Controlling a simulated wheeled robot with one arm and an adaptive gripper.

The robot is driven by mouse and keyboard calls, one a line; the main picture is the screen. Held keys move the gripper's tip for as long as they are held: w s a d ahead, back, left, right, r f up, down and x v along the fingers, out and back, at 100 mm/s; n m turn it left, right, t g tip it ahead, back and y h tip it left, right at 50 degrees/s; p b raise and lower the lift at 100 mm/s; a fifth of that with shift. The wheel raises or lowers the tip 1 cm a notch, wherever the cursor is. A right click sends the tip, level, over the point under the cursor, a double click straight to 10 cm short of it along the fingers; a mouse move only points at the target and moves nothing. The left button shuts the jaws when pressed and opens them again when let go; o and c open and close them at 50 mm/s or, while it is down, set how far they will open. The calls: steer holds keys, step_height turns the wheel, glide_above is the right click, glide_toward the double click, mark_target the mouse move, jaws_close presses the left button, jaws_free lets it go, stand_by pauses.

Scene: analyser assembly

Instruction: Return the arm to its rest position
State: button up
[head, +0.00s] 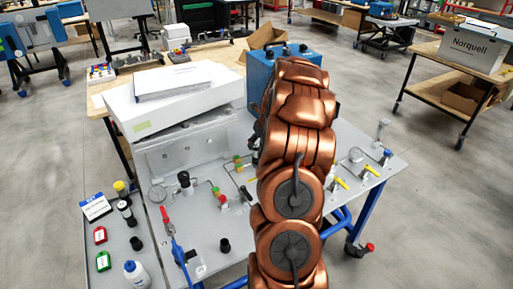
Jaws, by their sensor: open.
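My copper-coloured arm (297,150) rises through the middle of the head view, with its links lined up one above another. It stands in front of the grey work table (205,235) and hides part of it. My gripper cannot be made out; the arm's own links cover the far end. I see nothing held.
A blue box (262,75) stands behind the arm. Fittings, valves and gauges cover the table, with a white bottle (136,273) at front left. A white case (175,108) lies behind. A wooden cart with a Norquell box (472,50) stands right; the floor between is clear.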

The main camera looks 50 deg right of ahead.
steer(key=shift+v, duration=2.45)
steer(key=s+a+r+n+g+y, duration=0.1)
steer(key=s+a+r+n, duration=0.15)
steer(key=a+n, duration=0.55)
steer(key=s+a+r+n+g, duration=0.1)
steer(key=a+r+n, duration=0.25)
steer(key=a, duration=0.85)
steer(key=s+a+r+n+y, duration=0.1)
steer(key=s+a+r+n, duration=0.1)
steer(key=a+n, duration=0.65)
steer(key=s+a+n+g, duration=0.1)
steer(key=s+a+n, duration=0.4)
steer(key=s, duration=0.3)
steer(key=s+a+n+g, duration=0.1)
steer(key=s+a+n, duration=0.4)
steer(key=s+n, duration=0.2)
steer(key=s+a+n+g+h, duration=0.1)
steer(key=s+a+n, duration=0.4)
steer(key=s, duration=0.5)
steer(key=shift+s+a+r+n+g, duration=0.2)
steer(key=shift+a+r+n+g, duration=0.15)
steer(key=shift+n+g, duration=0.35)
